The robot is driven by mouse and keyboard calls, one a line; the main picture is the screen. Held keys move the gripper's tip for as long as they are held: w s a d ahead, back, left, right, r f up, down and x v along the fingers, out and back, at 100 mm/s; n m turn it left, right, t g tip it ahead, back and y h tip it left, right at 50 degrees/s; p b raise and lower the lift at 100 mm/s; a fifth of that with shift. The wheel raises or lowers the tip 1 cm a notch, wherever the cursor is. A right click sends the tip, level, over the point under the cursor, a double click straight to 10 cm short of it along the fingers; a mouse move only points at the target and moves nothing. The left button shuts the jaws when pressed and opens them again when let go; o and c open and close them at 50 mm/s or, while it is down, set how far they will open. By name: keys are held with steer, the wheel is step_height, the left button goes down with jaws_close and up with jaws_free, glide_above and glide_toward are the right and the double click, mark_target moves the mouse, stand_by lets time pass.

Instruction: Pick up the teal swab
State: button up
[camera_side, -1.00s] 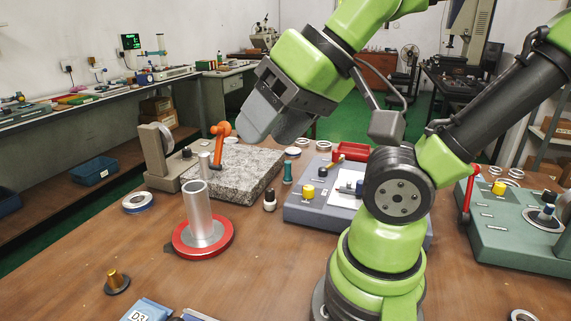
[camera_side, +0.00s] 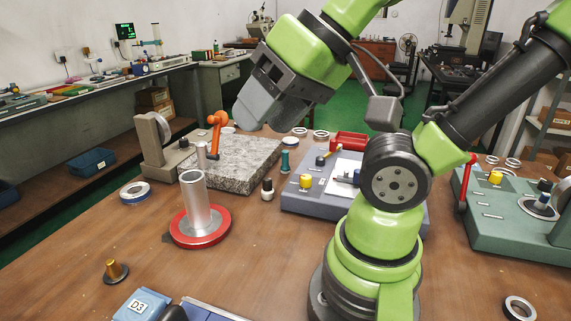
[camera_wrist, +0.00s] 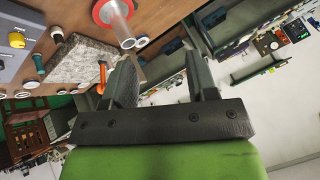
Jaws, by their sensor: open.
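A small teal upright piece (camera_side: 285,161), which looks like the teal swab, stands on the wooden table between the granite plate and the grey-blue box in the side view. In the wrist view what seems to be the same piece (camera_wrist: 39,65) shows small at the left, beside the granite. My gripper (camera_side: 256,112) is above the granite plate, up and to the left of the teal piece in the picture, and apart from it. In the wrist view my gripper (camera_wrist: 160,68) has its two fingers spread with nothing between them.
The granite plate (camera_side: 235,165) carries an orange-armed stand (camera_side: 216,122). A grey-blue box (camera_side: 300,205) with knobs lies to the right. A metal tube on a red disc (camera_side: 200,238) stands in front.

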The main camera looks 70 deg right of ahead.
steer(key=w+d+m+h, duration=0.2)
steer(key=w+d, duration=0.5)
steer(key=w, duration=0.2)
steer(key=m+g+h, duration=0.3)
steer(key=m+g, duration=0.1)
glide_toward(286, 151)
steer(key=w, duration=0.1)
steer(key=x, duration=0.4)
steer(key=shift+s+a+f, duration=0.1)
steer(key=shift+s+f, duration=0.1)
steer(key=shift+f, duration=0.2)
steer(key=shift+x, duration=2.9)
steer(key=shift+s, duration=0.15)
jaws_close()
